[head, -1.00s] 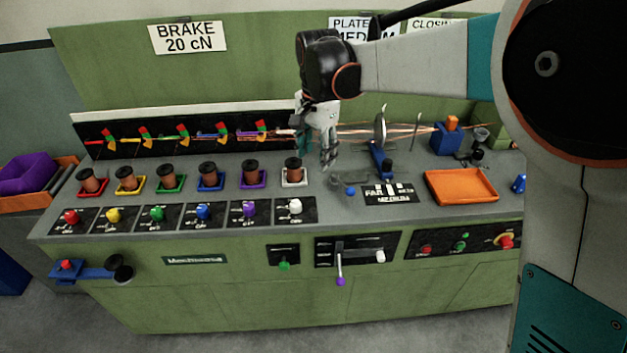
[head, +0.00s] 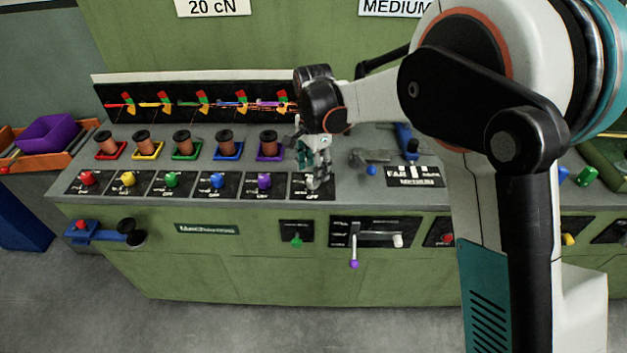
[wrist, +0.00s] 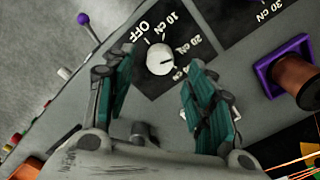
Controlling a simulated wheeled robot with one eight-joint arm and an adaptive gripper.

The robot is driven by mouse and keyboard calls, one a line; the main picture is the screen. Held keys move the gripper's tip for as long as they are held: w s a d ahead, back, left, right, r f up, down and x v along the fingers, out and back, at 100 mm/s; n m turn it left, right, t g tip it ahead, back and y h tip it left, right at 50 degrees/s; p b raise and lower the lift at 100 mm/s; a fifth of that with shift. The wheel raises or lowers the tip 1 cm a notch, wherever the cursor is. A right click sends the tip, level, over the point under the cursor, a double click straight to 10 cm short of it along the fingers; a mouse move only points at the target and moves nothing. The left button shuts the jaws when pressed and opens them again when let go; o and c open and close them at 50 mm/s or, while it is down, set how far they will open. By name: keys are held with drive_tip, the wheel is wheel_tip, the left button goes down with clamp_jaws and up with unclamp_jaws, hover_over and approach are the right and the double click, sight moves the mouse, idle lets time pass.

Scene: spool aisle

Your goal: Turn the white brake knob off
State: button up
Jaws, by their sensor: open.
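The white brake knob (wrist: 160,58) sits on its black dial plate (wrist: 148,84) in the wrist view. The dial is marked OFF, 10 cN, 20 cN and a further partly covered mark. A dark pointer line on the knob faces away from OFF, toward the higher marks. My gripper (wrist: 156,74) is open, with one teal-padded finger on each side of the knob; contact is not visible. In the head view my gripper (head: 318,180) is over the rightmost dial plate (head: 309,194) and hides the knob.
A row of coloured knobs, such as the purple one (head: 264,181), runs to the left. Copper spools, including one in a purple tray (head: 269,143), stand behind. A purple-tipped lever (head: 354,263) and green knob (head: 296,239) are on the front panel.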

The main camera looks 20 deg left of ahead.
drive_tip(key=shift+f+b, duration=0.45)
drive_tip(key=shift+f, duration=1.4)
drive_tip(key=c, duration=1.1)
